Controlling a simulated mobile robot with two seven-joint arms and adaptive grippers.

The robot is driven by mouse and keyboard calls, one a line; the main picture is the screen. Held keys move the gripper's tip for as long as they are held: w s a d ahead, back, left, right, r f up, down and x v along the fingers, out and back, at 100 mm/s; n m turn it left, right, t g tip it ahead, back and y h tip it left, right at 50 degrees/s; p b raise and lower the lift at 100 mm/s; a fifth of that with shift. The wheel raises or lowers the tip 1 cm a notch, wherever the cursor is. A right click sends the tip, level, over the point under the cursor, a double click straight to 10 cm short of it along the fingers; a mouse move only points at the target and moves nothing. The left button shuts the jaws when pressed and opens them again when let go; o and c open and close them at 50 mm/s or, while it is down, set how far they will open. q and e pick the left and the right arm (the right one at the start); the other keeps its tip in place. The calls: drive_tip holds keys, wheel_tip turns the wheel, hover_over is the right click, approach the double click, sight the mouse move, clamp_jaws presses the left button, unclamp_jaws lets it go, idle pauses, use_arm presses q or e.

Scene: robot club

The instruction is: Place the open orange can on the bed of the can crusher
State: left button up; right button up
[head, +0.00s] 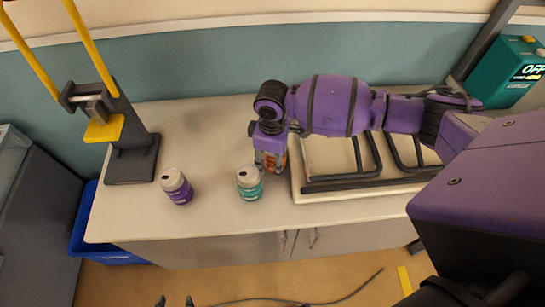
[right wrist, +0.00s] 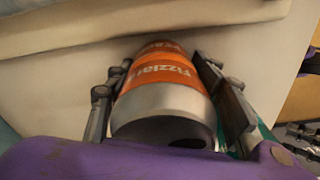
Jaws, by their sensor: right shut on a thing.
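The orange can (right wrist: 160,80) is held between the two fingers of my right gripper (right wrist: 172,95), its silver top with a dark opening facing the camera. In the head view my right gripper (head: 270,160) is near the middle of the counter and hides most of the can (head: 272,168). The can crusher (head: 130,150) stands at the counter's left end, with yellow handle bars, a metal block and a yellow bed (head: 104,129) that looks empty. Two dark fingertips, apparently my left gripper's (head: 175,300), show apart at the bottom edge, with nothing seen between them.
A purple can (head: 177,187) and a teal can (head: 249,183) stand on the counter (head: 215,215) between crusher and right gripper. A pale board with dark bars (head: 335,187) lies to the right. A teal box (head: 505,75) is at back right; a blue bin (head: 90,240) is on the floor.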

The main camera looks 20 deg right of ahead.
drive_tip(key=o, duration=0.3)
drive_tip(key=shift+f, duration=0.15)
drive_tip(key=o, duration=0.5)
